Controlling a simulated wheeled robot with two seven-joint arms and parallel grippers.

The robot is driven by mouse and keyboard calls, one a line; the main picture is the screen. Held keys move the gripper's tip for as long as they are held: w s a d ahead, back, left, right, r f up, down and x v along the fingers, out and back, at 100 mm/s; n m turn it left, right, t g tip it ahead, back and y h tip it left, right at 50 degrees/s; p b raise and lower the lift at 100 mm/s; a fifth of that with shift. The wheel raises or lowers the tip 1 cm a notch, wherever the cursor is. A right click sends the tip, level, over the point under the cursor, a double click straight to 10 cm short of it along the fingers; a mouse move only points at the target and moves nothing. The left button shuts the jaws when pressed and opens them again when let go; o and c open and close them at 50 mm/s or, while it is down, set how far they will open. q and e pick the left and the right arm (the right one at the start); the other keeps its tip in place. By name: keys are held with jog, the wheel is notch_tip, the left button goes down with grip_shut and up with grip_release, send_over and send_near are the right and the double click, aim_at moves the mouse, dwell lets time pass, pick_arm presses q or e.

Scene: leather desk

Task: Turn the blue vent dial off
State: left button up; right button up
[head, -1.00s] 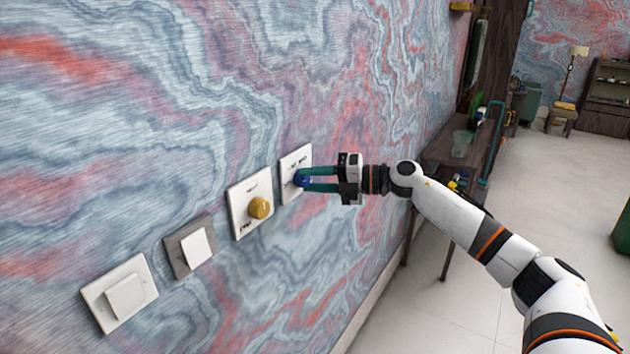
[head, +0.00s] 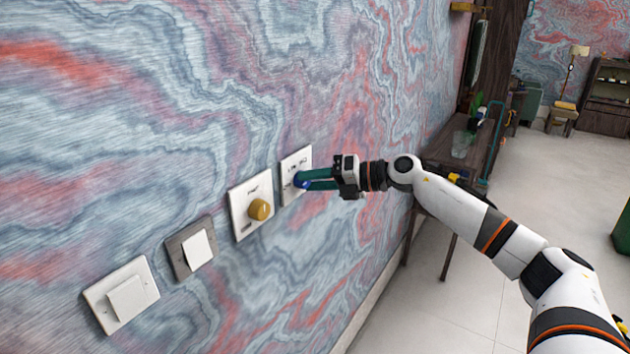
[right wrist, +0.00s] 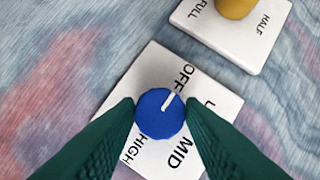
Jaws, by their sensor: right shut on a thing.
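The blue vent dial (right wrist: 159,114) sits on a white plate (right wrist: 150,68) lettered OFF, MID and HIGH, with another label partly hidden. Its white pointer line points up and right in the right wrist view, close to the OFF lettering. The green fingers of my right gripper (right wrist: 160,118) are on both sides of the dial, shut on it. In the head view, the right gripper (head: 304,181) reaches in from the right and its fingers cover much of the dial (head: 298,182). My left gripper is not in view.
Left of the dial on the wall are a plate with a yellow knob (head: 259,209), a grey-framed switch (head: 199,249) and a white switch (head: 126,297). A dark wooden desk (head: 440,150) stands along the wall behind my right arm. The floor at right is open.

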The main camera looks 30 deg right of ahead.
jog(key=shift+f, duration=0.15)
jog(key=o, duration=1)
jog(key=shift+s+d+b, duration=0.35)
jog(key=shift+s+d, duration=0.05)
jog(key=shift+b+v, duration=5.45)
jog(key=shift+b, duration=0.3)
